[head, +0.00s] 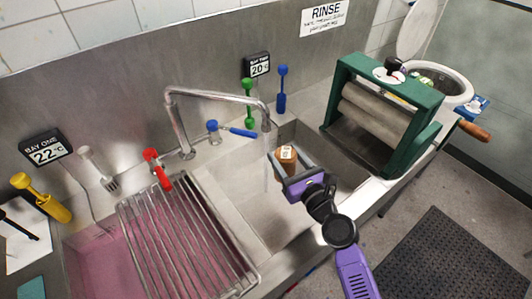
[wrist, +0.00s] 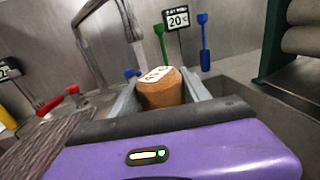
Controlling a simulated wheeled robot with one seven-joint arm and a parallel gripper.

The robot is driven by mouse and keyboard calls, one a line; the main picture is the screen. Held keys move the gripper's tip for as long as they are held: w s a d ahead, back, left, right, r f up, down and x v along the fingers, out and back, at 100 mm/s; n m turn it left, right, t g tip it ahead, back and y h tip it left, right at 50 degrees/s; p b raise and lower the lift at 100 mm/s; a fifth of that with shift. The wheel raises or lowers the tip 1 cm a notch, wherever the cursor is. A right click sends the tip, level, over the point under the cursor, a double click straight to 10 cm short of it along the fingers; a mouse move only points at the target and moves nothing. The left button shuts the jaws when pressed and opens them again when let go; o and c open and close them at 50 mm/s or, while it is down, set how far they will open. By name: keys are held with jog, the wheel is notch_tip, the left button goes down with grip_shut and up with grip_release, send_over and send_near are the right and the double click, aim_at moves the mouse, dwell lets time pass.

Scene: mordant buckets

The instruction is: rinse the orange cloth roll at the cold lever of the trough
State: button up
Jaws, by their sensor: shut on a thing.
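My gripper (head: 288,160) is shut on the orange cloth roll (head: 286,167), which has a white label on top. The roll stands upright between the fingers over the right part of the trough (head: 236,186); it also shows in the wrist view (wrist: 163,92). The spout (head: 266,118) ends just left of the roll in the head view. A faint pale streak like running water hangs below the spout, beside the roll; I cannot tell whether it touches it. The cold lever (head: 240,132) is blue and points right. The red lever (head: 163,178) points toward the front.
A wire rack (head: 187,238) lies over pink liquid (head: 95,262) at left. A green-framed roller wringer (head: 385,115) stands right of the trough. Green (head: 248,101) and blue (head: 282,88) upright tools stand at the back near the 20° display (head: 258,66). A bowl (head: 438,84) is beyond the wringer.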

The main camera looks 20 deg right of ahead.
jog(key=s+d+r+p, duration=0.1)
jog(key=s+d+r, duration=0.1)
jog(key=s, duration=0.3)
dwell(0.3)
jog(key=shift+r, duration=0.1)
dwell(0.3)
